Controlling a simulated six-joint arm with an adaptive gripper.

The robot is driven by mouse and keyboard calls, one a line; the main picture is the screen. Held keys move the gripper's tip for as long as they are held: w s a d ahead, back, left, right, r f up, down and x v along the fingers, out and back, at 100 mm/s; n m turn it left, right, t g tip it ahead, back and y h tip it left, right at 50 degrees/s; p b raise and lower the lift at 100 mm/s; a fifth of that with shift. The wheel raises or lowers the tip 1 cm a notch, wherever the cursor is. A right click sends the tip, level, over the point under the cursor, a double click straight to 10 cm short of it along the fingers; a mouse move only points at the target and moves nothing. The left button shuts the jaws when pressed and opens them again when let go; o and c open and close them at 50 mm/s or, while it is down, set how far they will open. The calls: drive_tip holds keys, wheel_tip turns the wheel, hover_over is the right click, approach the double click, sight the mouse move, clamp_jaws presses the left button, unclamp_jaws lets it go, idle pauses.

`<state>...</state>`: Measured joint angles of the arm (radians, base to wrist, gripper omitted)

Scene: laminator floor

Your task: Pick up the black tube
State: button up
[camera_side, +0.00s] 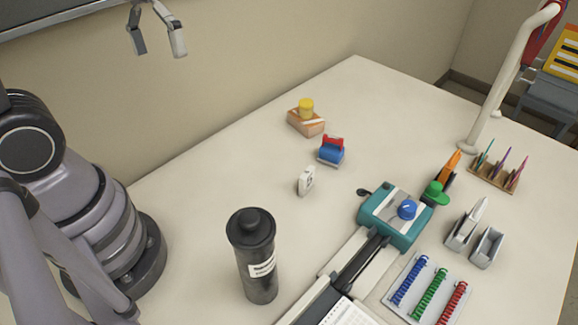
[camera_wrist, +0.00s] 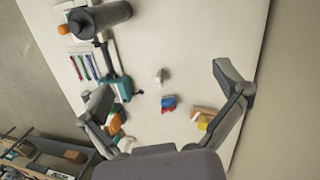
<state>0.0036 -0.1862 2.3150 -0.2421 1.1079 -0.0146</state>
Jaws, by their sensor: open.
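The black tube (camera_side: 256,262) stands upright near the front of the table in the side view, with a knobbed cap and a white label. In the wrist view the tube (camera_wrist: 106,17) shows at the upper left, seen from its cap side. My gripper (camera_side: 160,52) is high above the back of the table at the upper left of the side view, well apart from the tube. Its two fingers are spread with nothing between them. In the wrist view both fingers of my gripper (camera_wrist: 168,88) show wide apart.
A teal laminator (camera_side: 395,218) lies right of the tube, near colored coils (camera_side: 428,295). A white block (camera_side: 306,181), a blue-and-red item (camera_side: 331,151) and an orange box with a yellow top (camera_side: 305,121) stand behind. The table (camera_side: 190,215) is clear left of the tube.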

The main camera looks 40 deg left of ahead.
drive_tip(key=w+d+f+n+g+h, duration=0.2)
drive_tip(key=w+d+f+g+h, duration=0.15)
drive_tip(key=f, duration=0.25)
drive_tip(key=w+d+f+n+g+h, duration=0.1)
drive_tip(key=w+d+f+g+h, duration=0.15)
drive_tip(key=f+g, duration=0.25)
drive_tip(key=n+g+h, duration=0.3)
drive_tip(key=n+h, duration=0.2)
approach(257, 264)
drive_tip(key=x, duration=0.6)
drive_tip(key=shift+s+d+f, duration=0.15)
drive_tip(key=shift+s+f, duration=0.1)
drive_tip(key=shift+s, duration=0.15)
drive_tip(key=c, duration=1.3)
drive_tip(key=shift+r, duration=0.1)
